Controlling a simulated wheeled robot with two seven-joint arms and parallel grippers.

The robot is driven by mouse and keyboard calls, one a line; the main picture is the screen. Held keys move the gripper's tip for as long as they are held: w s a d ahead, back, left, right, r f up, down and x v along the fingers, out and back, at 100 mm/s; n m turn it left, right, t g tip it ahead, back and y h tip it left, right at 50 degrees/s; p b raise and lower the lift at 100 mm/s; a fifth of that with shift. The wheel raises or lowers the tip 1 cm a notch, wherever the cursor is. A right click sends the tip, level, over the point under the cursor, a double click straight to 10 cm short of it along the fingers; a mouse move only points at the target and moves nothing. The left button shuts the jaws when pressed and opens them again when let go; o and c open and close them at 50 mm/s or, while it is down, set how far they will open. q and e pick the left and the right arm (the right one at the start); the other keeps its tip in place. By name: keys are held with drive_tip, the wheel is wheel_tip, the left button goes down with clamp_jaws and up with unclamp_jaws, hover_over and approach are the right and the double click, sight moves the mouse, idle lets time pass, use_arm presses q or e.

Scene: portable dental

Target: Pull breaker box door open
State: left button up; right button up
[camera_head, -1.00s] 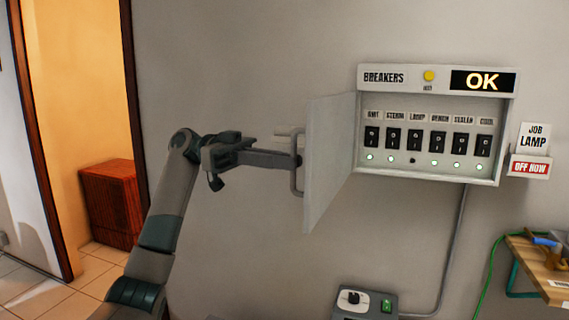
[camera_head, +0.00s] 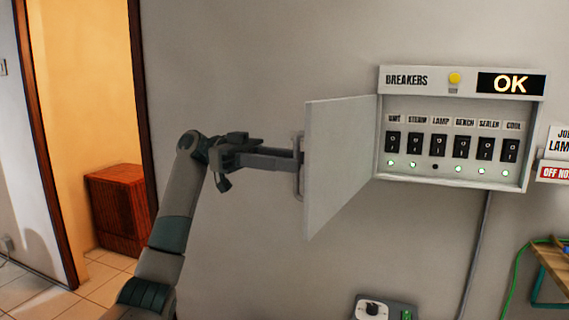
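The breaker box (camera_head: 460,186) is on the wall at the right, with a row of black switches and a lit "OK" display. Its light grey door (camera_head: 338,160) is hinged at the box's left side and stands swung open, out to the left. The switches are in full view. A vertical bar handle (camera_head: 299,180) is on the door's free edge. My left gripper (camera_head: 298,159) comes in from the left, its fingers reaching the handle's upper middle; they look shut on it, though the door edge partly hides the tips. My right gripper is out of view.
A doorway with a reddish cabinet (camera_head: 119,208) is at left.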

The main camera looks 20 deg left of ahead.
use_arm(q)
drive_tip(key=shift+a+f, duration=0.1)
drive_tip(key=shift+f, duration=0.1)
drive_tip(key=shift+s, duration=0.15)
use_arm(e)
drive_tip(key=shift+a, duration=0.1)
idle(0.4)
use_arm(q)
drive_tip(key=shift+a, duration=0.15)
drive_tip(key=a, duration=1.7)
drive_tip(key=shift+w, duration=0.4)
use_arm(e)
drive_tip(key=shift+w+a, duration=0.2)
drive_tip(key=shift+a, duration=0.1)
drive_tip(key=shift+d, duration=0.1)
